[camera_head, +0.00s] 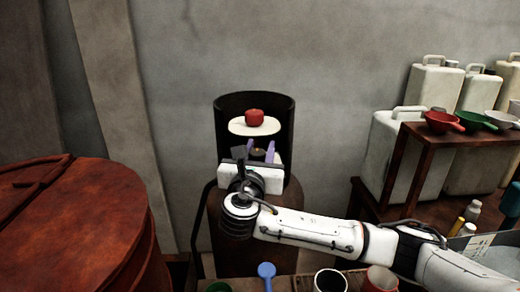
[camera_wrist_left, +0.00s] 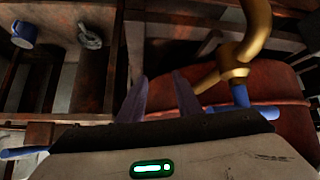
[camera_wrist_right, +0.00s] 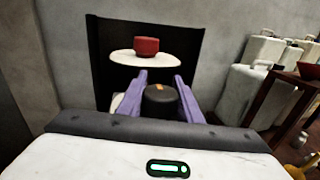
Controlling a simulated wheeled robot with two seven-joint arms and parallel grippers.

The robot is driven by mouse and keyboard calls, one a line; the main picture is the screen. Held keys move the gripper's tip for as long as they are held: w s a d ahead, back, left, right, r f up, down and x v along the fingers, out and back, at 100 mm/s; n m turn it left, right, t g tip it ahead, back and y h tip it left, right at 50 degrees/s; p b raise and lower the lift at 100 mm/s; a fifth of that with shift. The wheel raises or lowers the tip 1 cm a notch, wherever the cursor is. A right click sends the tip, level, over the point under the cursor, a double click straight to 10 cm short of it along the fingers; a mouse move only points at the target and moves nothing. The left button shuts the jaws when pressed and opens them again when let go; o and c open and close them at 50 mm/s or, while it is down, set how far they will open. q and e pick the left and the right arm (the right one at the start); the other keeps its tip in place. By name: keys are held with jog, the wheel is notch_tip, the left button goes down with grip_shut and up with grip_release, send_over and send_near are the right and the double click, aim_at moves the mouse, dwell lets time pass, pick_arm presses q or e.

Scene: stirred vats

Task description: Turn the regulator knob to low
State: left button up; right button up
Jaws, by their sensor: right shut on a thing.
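The regulator knob (camera_wrist_right: 160,101), a black round cap with a small orange mark on top, lies between the purple fingers of my right gripper (camera_wrist_right: 162,80) in the right wrist view. The mark is on the far part of its top. In the head view my right gripper (camera_head: 262,150) reaches into the dark collar (camera_head: 226,110) of a brown gas cylinder (camera_head: 235,255), and hides most of the knob. A red part (camera_head: 254,118) sits on a pale disc (camera_head: 240,127) behind it. My left gripper (camera_wrist_left: 160,76) shows open and empty in the left wrist view.
A rusty red vat lid (camera_head: 80,215) stands at the left. Pale jugs (camera_head: 435,85) and a brown shelf (camera_head: 425,140) with a red pan (camera_head: 440,122) stand at the right. A gold pipe (camera_wrist_left: 258,30) is close to my left gripper.

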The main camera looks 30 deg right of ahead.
jog(key=o, duration=1)
jog(key=shift+r, duration=0.1)
jog(key=shift+o, duration=0.2)
jog(key=b+v, duration=0.1)
jog(key=v, duration=0.9)
jog(key=shift+s+a, duration=0.1)
